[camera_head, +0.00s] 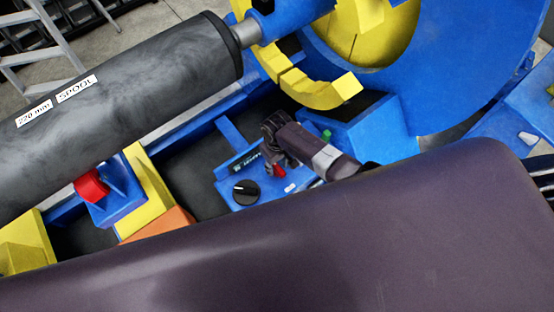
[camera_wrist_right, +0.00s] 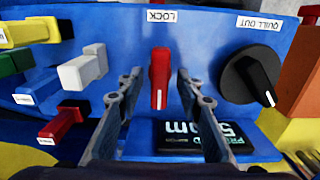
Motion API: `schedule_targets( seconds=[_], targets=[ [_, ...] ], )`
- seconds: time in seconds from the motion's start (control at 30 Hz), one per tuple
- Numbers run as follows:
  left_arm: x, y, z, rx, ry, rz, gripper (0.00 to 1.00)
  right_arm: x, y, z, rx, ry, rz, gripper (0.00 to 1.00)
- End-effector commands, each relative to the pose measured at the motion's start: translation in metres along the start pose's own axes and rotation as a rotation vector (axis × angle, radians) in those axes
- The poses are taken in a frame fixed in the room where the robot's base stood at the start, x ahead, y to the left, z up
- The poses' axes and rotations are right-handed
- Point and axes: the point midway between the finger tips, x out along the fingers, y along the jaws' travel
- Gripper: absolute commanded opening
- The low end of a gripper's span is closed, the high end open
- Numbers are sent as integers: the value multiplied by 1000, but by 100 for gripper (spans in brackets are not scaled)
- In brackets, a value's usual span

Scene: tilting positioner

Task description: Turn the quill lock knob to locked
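The lock knob (camera_wrist_right: 160,78) is a red lever-shaped knob with a pale line, under an upside-down LOCK label (camera_wrist_right: 161,16) on the blue panel. Its handle stands about upright in the right wrist view. In the head view the red knob (camera_head: 279,171) shows partly beside my right gripper (camera_head: 276,157). In the right wrist view my right gripper (camera_wrist_right: 158,85) is open, with one finger on each side of the knob and visible gaps to it. It holds nothing. My left gripper is not in view.
A black knob (camera_wrist_right: 250,79) labelled QUILL OUT sits right of the lock knob. A dark display (camera_wrist_right: 190,135) lies below. White (camera_wrist_right: 84,68), red (camera_wrist_right: 62,124) and yellow (camera_wrist_right: 30,32) controls stand at left. A long grey spool (camera_head: 120,95) crosses the upper left.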

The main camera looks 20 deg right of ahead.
Motion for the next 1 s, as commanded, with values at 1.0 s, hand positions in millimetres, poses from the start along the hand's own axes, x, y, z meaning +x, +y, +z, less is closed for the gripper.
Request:
schedule_targets(
  seconds=[1.0],
  targets=[
    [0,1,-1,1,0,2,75,-118,0,0,1,2,0,33]
  ],
)
